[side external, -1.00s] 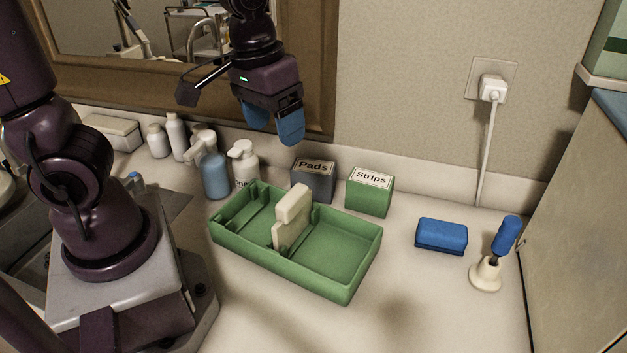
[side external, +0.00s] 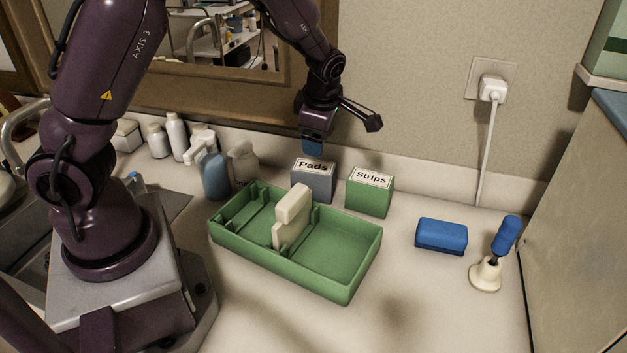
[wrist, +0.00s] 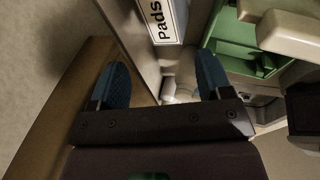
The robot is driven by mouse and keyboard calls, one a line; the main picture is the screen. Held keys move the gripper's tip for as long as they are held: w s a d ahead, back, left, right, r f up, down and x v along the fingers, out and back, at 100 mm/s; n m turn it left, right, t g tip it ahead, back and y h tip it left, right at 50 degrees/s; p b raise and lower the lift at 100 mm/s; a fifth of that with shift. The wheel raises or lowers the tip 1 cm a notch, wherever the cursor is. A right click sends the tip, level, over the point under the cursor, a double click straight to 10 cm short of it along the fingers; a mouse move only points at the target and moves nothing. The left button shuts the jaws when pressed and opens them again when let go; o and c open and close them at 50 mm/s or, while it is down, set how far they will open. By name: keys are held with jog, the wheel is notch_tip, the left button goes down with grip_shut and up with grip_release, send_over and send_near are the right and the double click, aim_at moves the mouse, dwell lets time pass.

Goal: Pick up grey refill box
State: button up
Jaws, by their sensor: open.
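The grey refill box (side external: 313,184), with a white "Pads" label on top, stands on the counter near the wall, behind the green tray. In the wrist view its label (wrist: 163,18) shows at the top, just ahead of the fingers. My gripper (side external: 312,149) points down just above the back of the grey box, with its blue fingertips near the label's height in the picture. In the wrist view the two blue fingers are apart, with nothing held between them. Whether a finger touches the box cannot be told.
A green "Strips" box (side external: 369,194) stands close on the right of the grey box. The green tray (side external: 343,295) with a cream block (side external: 291,215) lies in front. A blue pump bottle (side external: 215,178) is at left. A blue block (side external: 441,236) sits at right.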

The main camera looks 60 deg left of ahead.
aim_at(314, 168)
jog(key=x, duration=1.1)
jog(key=shift+s+a+f, duration=0.15)
jog(key=shift+f, duration=0.25)
dwell(0.3)
jog(key=c, duration=0.6)
